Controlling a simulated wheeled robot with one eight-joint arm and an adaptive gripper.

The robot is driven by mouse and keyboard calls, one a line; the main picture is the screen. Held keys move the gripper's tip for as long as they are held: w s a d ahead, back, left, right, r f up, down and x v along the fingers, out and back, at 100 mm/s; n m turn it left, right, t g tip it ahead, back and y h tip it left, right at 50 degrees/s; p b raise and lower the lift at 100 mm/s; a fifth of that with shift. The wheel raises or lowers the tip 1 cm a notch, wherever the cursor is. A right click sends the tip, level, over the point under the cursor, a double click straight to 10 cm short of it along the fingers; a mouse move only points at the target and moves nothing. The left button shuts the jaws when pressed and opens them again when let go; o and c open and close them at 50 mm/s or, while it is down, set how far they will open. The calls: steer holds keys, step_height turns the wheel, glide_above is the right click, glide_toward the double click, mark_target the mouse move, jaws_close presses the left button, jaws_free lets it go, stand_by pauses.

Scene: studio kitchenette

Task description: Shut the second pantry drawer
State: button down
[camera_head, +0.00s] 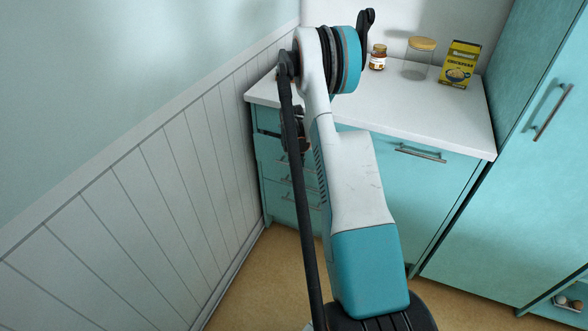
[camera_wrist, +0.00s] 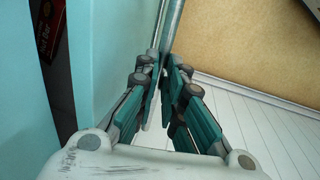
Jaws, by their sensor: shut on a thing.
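The pantry drawers (camera_head: 275,170) form a turquoise stack under the left end of the counter, partly hidden behind my arm. In the wrist view, a turquoise drawer front (camera_wrist: 105,50) stands close on the left, with a dark opening behind it, so this drawer is at least partly open. A bar-like handle (camera_wrist: 173,25) runs down between my fingers. My gripper (camera_wrist: 163,80) is shut on this handle, and its fingertips are close together around it. In the head view, my gripper (camera_head: 294,135) is mostly hidden by my arm, in front of the upper drawers.
A red box (camera_wrist: 56,40) shows inside the opening. A jar (camera_head: 378,58), a lidded glass canister (camera_head: 420,62) and a yellow chickpeas box (camera_head: 459,65) stand on the white counter (camera_head: 430,115). A panelled wall (camera_head: 150,200) runs close on the left. Wooden floor (camera_head: 250,280) is clear in front.

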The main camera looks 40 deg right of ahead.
steer(key=shift+d, duration=0.1)
steer(key=c, duration=1.7)
jaws_free()
steer(key=shift+w, duration=0.1)
steer(key=shift+r, duration=0.1)
steer(key=r, duration=0.4)
steer(key=a+r, duration=0.1)
steer(key=r, duration=0.2)
steer(key=s+a+r, duration=0.1)
steer(key=r, duration=0.3)
steer(key=shift+a+r, duration=0.1)
steer(key=shift+r, duration=0.2)
